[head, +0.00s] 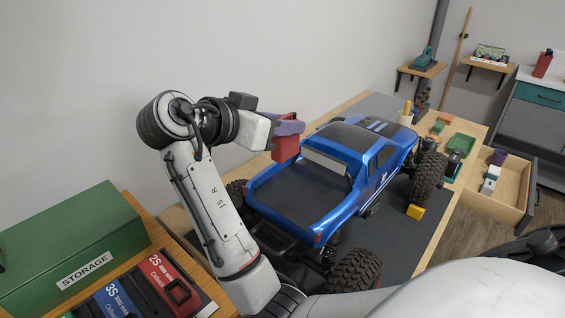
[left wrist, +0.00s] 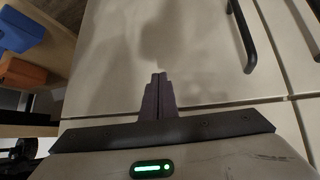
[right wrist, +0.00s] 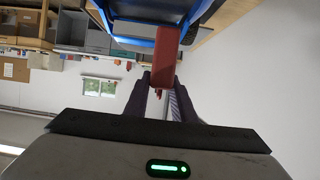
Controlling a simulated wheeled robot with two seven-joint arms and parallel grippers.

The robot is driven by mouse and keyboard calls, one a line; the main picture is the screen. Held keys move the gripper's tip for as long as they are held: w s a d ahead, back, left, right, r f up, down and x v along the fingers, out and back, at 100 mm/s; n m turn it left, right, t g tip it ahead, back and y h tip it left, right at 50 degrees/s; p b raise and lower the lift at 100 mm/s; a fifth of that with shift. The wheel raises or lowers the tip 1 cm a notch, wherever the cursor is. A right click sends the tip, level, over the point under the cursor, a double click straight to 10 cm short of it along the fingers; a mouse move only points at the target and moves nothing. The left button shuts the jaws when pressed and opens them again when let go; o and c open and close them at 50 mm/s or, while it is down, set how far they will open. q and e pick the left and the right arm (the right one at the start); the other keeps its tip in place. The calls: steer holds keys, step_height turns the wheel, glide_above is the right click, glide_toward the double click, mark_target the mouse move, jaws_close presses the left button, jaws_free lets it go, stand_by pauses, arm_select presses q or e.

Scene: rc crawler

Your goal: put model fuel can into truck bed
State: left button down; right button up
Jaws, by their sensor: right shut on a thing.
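The blue RC truck (head: 350,165) stands on a dark mat on the workbench in the head view, with its open dark bed (head: 300,193) toward me. My right gripper (head: 289,128) is shut on the red model fuel can (head: 285,149), holding it by its upper part at the far-left edge of the bed, near the cab. In the right wrist view the can (right wrist: 166,50) sits between the fingertips, with blue truck bodywork (right wrist: 150,33) beyond it. Whether the can touches the bed wall, I cannot tell. My left gripper (left wrist: 158,95) is shut and empty in front of pale cabinet fronts.
A green storage box (head: 70,245) and battery packs labelled 2S and 3S (head: 160,290) are at the lower left. A yellow block (head: 416,212) lies beside the truck's right wheels. An open drawer (head: 500,190) and a green tray (head: 461,143) are at the right.

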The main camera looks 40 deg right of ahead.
mark_target(277, 157)
steer(key=f, duration=0.2)
steer(key=shift+s+f, duration=0.35)
steer(key=shift+w+f, duration=0.1)
steer(key=shift+f, duration=0.25)
step_height(277, 157, down, 4)
steer(key=shift+r, duration=0.2)
steer(key=shift+f, duration=0.2)
steer(key=o, duration=1.1)
steer(key=shift+c, duration=0.2)
arm_select(q)
steer(key=shift+s+r, duration=0.15)
steer(key=shift+s, duration=0.1)
arm_select(e)
steer(key=shift+r, duration=0.1)
